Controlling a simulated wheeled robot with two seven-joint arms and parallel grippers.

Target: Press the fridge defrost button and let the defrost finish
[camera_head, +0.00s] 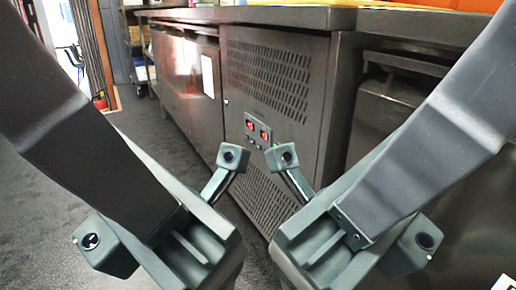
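The stainless steel fridge (290,105) stands under a counter, its vented side panel facing me. A small grey control panel (257,130) on it carries two red lit displays, with small buttons below them. A small green spot shows near the panel's lower right, partly hidden by my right arm's end. The displays' digits are too small to read. My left gripper (230,160) is in front of the fridge, below and left of the panel. My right gripper (284,160) is just below and right of it. Both appear apart from the panel. Their fingers cannot be made out clearly.
The steel counter (270,15) runs along the top, with cabinet doors (185,65) to the left. Another steel unit (390,105) stands at the right. Dark floor (150,135) is clear at the left. A red extinguisher (100,103) stands far back left.

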